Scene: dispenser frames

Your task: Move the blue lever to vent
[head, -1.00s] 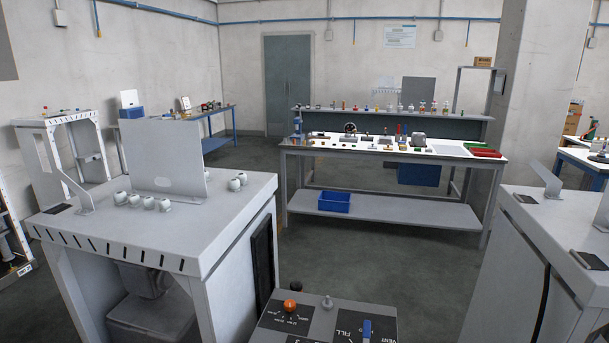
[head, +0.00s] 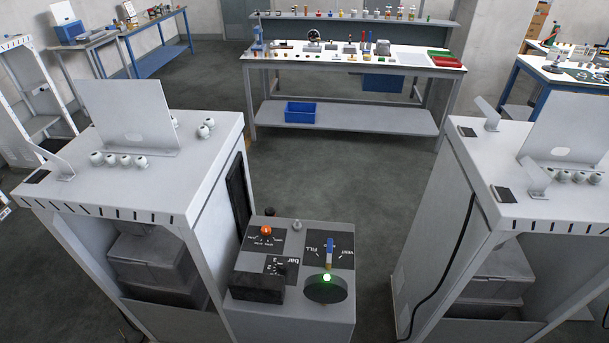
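The blue lever (head: 330,246) stands on a dark plate on top of a grey control box (head: 338,318) in the lower middle of the head view. The plate carries the words FILL and VENT. The lever shows between the two words, with FILL to its left and VENT to its right. Its lower end is pale and partly hidden by a black round part (head: 326,291) with a green light. I cannot tell exactly which mark the lever points to. Neither of my grippers is in view.
An orange knob (head: 265,230), a grey knob (head: 297,226) and a black block (head: 256,288) share the control box top. Grey cabinets stand left (head: 210,155) and right (head: 480,235), with a floor gap beside the box. A workbench (head: 350,117) stands behind.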

